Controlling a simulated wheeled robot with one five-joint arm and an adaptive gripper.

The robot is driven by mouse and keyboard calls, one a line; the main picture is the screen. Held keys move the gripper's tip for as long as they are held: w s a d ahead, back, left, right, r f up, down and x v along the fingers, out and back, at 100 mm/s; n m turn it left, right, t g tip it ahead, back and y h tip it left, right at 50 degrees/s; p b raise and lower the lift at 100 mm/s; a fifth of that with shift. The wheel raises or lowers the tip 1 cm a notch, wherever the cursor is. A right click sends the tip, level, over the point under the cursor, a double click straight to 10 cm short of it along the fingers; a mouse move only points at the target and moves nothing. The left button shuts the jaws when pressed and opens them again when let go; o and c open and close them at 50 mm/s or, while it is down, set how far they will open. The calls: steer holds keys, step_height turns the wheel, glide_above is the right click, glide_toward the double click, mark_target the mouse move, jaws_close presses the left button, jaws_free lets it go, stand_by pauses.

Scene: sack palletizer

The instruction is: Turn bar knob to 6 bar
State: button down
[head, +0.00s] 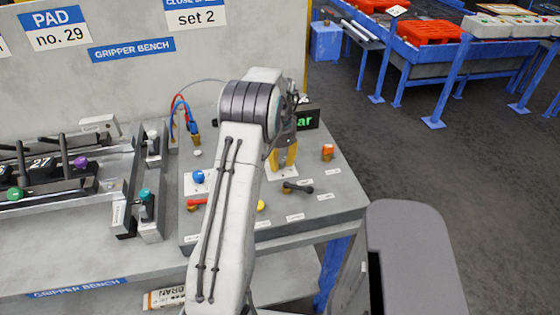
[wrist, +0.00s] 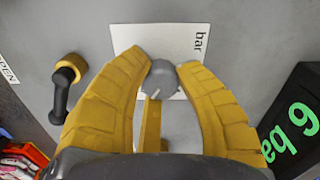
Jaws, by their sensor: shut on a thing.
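The bar knob (wrist: 162,78) is a small grey round knob with a light pointer mark, in the wrist view's middle. It sits on a white plate (wrist: 125,38) printed "bar". My gripper (wrist: 169,62) has its yellow fingers on both sides of the knob and is shut on it. In the head view my gripper (head: 284,158) stands over the grey panel, and the knob is hidden there. A black display (wrist: 297,118) shows green "6 ba", cut off at the frame edge. In the head view the display (head: 308,118) shows only "ar" past my arm.
A black lever with a yellow hub (wrist: 68,74) is left of my gripper in the wrist view. The panel also has an orange knob (head: 327,152), a blue knob (head: 198,177), a red lever (head: 197,203) and a black lever (head: 297,188).

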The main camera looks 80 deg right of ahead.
mark_target(280, 160)
steer(key=shift+a+f, duration=0.1)
steer(key=shift+f, duration=0.05)
steer(key=c, duration=0.9)
jaws_free()
steer(key=shift+o, duration=0.2)
steer(key=shift+r, duration=0.2)
step_height(280, 160, up, 12)
steer(key=shift+f, duration=0.15)
